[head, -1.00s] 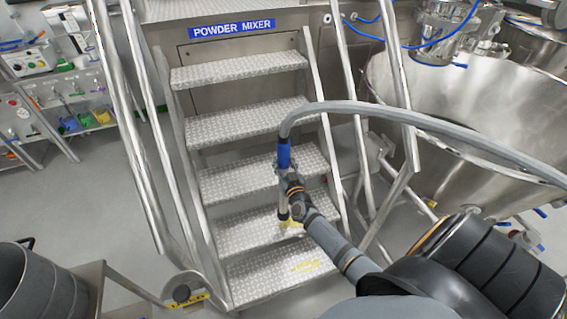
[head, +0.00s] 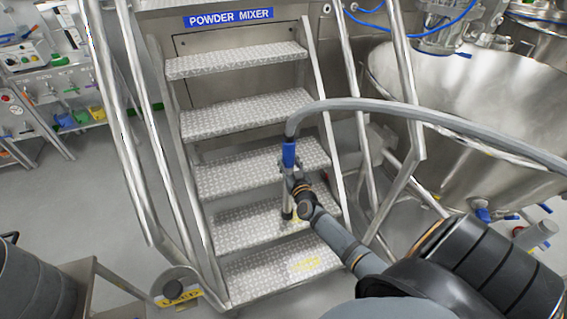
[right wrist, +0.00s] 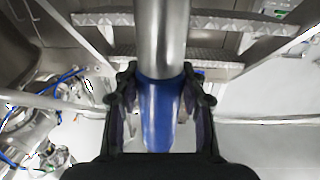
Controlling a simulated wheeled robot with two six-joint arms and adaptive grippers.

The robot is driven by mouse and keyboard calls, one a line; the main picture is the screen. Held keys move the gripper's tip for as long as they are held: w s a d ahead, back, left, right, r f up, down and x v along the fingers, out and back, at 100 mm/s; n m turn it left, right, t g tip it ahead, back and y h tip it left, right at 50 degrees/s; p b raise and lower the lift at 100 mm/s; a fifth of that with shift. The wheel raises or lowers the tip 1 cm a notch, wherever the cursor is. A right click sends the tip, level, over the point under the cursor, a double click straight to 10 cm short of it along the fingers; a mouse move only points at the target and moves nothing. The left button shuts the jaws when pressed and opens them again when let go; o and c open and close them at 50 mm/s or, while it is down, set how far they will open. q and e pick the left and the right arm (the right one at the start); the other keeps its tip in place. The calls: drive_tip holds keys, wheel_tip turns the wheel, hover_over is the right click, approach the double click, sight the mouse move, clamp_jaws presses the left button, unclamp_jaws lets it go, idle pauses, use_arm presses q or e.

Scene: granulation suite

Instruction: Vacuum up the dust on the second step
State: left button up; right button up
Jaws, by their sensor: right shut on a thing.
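The metal stair has several tread-plate steps. The second step (head: 240,231) from the bottom bears the nozzle end of the vacuum wand (head: 287,205), which stands nearly upright at its right part. Little yellow shows around the nozzle; dust under it is hidden. A yellow dust patch (head: 306,264) lies on the lowest step (head: 262,276). My left gripper is out of view.
A grey hose (head: 420,112) arcs from the wand's top to the right. Metal handrails (head: 128,130) flank the stair. A large steel vessel (head: 450,130) stands at right, a grey bin (head: 38,285) at lower left.

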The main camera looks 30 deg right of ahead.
drive_tip(key=s+d, duration=0.2)
drive_tip(key=d, duration=0.6)
drive_tip(key=shift+d+b, duration=0.2)
drive_tip(key=shift+b, duration=0.15)
drive_tip(key=shift+r, duration=0.1)
idle(0.7)
wheel_tip(320, 180, up, 8)
drive_tip(key=p, duration=0.9)
